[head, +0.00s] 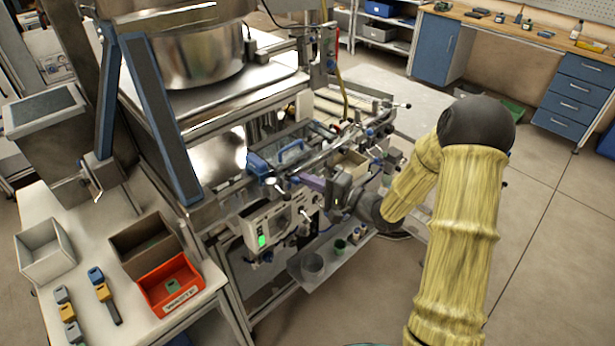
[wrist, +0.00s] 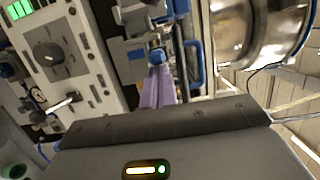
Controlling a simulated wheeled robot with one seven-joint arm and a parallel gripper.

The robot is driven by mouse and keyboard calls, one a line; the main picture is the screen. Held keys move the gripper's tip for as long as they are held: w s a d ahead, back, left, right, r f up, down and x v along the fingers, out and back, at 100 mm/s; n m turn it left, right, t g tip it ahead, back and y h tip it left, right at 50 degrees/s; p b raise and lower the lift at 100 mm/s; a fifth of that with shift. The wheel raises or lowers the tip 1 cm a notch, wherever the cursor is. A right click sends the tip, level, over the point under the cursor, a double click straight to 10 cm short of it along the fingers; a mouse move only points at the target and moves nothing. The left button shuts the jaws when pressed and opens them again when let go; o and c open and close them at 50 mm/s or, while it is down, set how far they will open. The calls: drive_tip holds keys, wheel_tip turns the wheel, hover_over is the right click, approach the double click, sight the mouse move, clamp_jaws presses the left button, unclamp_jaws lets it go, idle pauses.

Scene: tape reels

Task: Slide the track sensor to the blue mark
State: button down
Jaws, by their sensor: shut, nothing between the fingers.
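My gripper (head: 300,179) reaches in from the right to the middle of the machine's front. Its purple fingers are shut with nothing between them, and the tips also show in the wrist view (wrist: 157,69). Right at the tips is a grey block with a blue knob (wrist: 128,52), which seems to be the track sensor on the rail; I cannot tell whether the fingers touch it. In the head view the sensor is hard to pick out among the small parts near my fingers. I cannot make out the blue mark for certain among several blue parts.
A pale control panel (head: 268,232) with a green display is just below my gripper. A shelf (head: 320,262) with cups juts out below. An orange bin (head: 171,284) is on the left table.

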drive_tip(key=shift+s+a, duration=0.35)
drive_tip(key=shift+a, duration=0.05)
drive_tip(key=s+d, duration=0.3)
drive_tip(key=d, duration=0.8)
drive_tip(key=shift+s+d+b, duration=0.2)
drive_tip(key=shift+b, duration=0.15)
drive_tip(key=shift+w, duration=0.15)
